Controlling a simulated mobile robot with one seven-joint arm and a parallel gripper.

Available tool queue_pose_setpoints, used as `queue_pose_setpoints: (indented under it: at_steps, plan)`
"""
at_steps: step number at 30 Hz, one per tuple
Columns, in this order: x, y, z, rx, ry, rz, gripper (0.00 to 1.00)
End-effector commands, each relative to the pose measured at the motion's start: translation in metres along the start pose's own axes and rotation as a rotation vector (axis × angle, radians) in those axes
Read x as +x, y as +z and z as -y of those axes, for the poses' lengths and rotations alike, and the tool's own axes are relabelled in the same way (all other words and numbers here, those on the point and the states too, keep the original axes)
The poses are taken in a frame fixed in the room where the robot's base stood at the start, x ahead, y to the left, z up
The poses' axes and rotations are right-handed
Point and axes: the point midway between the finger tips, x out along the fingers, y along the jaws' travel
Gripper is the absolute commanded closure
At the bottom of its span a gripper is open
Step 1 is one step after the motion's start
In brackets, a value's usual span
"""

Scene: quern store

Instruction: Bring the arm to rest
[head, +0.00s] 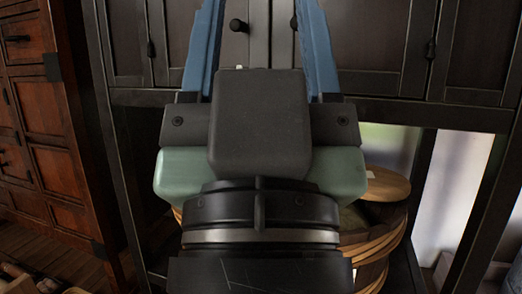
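My gripper (262,30) reaches up and away from me in the middle of the head view. Its two blue fingers stand wide apart, with nothing seen between them but the dark cabinet doors behind. The fingertips run up to the top edge of the picture, so their very ends are not clear. The dark gripper body and my wrist fill the lower middle and hide what lies behind them.
A dark cabinet (385,55) with knobbed doors stands in front of me, with an open space below. Round wooden boxes or baskets (388,186) sit there, partly hidden by my wrist. A reddish-brown wooden chest (50,170) stands at left. Small items lie on the floor at lower left.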

Motion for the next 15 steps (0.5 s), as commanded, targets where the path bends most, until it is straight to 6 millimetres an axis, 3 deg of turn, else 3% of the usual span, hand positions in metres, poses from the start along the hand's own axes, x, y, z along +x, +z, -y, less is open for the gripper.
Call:
queue_pose_setpoints:
  at_steps: [1, 15]
  plan:
    - [0.025, -0.023, 0.000, 0.001, 0.000, 0.000, 0.40]
    - [0.130, -0.123, 0.000, 0.004, -0.001, 0.000, 0.40]
